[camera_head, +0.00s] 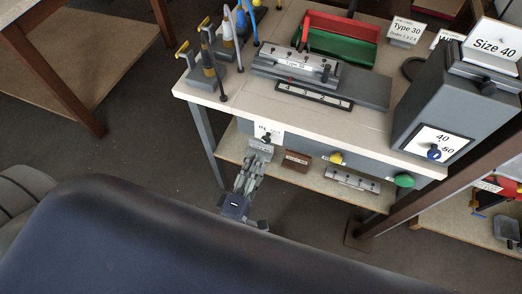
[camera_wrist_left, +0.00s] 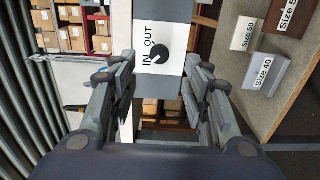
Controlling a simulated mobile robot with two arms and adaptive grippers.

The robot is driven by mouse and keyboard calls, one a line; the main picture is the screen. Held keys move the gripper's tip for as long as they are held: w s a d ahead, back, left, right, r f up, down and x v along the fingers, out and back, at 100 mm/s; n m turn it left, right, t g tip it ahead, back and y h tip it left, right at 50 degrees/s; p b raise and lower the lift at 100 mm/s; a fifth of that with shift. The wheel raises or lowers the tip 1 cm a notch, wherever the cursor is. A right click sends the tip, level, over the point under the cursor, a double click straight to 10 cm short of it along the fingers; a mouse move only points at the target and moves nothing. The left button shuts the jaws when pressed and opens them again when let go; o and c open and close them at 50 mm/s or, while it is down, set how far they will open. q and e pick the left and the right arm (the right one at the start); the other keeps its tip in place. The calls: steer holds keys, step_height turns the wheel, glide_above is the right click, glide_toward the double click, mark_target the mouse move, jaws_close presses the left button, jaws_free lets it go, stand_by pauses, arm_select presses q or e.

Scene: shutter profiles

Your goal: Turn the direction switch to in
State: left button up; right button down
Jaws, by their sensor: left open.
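The direction switch is a dark round knob (camera_wrist_left: 159,52) on a white plate lettered IN and OUT, which reads sideways in the left wrist view. Which word the knob points to is hard to tell. In the head view the knob (camera_head: 266,138) sits on the front edge of the workbench, by its left corner. My left gripper (camera_head: 260,156) is just in front of and below the switch, partly covering its plate. In the left wrist view its fingers (camera_wrist_left: 160,78) are spread apart, one on each side of the knob, with nothing between them. My right gripper is not in view.
A yellow button (camera_head: 336,158) and a green button (camera_head: 404,180) sit farther right on the bench front. A lower shelf (camera_head: 233,151) with labelled blocks lies below. A grey box with a blue dial (camera_head: 434,153) stands at the bench's right end.

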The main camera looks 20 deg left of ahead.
arm_select(q)
steer(key=s, duration=0.4)
steer(key=shift+s+a, duration=0.1)
steer(key=shift+s, duration=0.05)
stand_by(0.4)
